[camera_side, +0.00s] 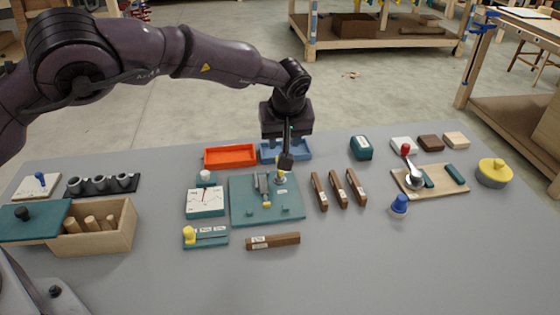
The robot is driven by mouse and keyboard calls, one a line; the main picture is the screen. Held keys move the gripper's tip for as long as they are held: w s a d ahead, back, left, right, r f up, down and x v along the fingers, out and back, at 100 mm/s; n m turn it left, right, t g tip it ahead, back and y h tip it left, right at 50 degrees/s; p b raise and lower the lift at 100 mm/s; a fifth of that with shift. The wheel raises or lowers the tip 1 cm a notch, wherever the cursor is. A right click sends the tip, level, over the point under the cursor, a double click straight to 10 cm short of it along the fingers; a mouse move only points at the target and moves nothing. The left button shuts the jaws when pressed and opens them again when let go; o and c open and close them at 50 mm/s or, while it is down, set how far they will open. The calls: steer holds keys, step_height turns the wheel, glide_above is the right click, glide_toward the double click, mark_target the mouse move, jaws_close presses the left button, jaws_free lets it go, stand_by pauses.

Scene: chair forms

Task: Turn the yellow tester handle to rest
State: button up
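A teal tester board (240,208) lies mid-table and carries grey upright metal parts (262,183) with a small yellow tip (267,204). Another small yellow piece (281,180) stands near the board's back right, just below my gripper (286,163). My gripper points down there; its fingers look dark and close together, and I cannot tell whether they touch that piece or hold anything. A yellow knob (189,233) sits at the left end of a small teal base (206,241) with white labels, too small to read. I cannot tell which yellow part is the tester handle.
A white-faced dial gauge (205,203) stands left of the board. Red (230,155) and blue (299,147) trays lie behind it. Several brown blocks (338,190) stand to the right, and one (273,241) lies in front. The front right of the table is clear.

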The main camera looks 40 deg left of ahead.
steer(key=x, duration=1)
steer(key=shift+w+a+f, duration=0.1)
steer(key=shift+f, duration=0.2)
jaws_close()
